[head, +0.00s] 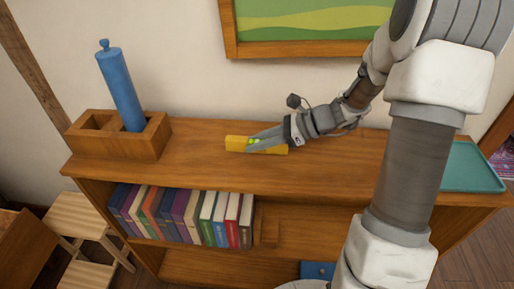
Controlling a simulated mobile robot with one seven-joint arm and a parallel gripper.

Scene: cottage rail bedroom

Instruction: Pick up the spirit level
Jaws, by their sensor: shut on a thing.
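The spirit level (236,143) is a short yellow bar with green vials near its middle. It lies lengthwise left to right at the top of the wooden shelf unit in the head view. My gripper (252,145) reaches in from the right and is shut on the spirit level around its middle. The fingers hide part of the bar. I cannot tell whether the level touches the shelf top or is slightly above it.
A wooden box (118,150) with compartments stands at the left, holding a tilted blue cylinder (119,88). A teal tray (472,168) lies at the right end. Several books (180,214) fill the shelf below. A framed picture (300,20) hangs above. The shelf top (200,168) is otherwise clear.

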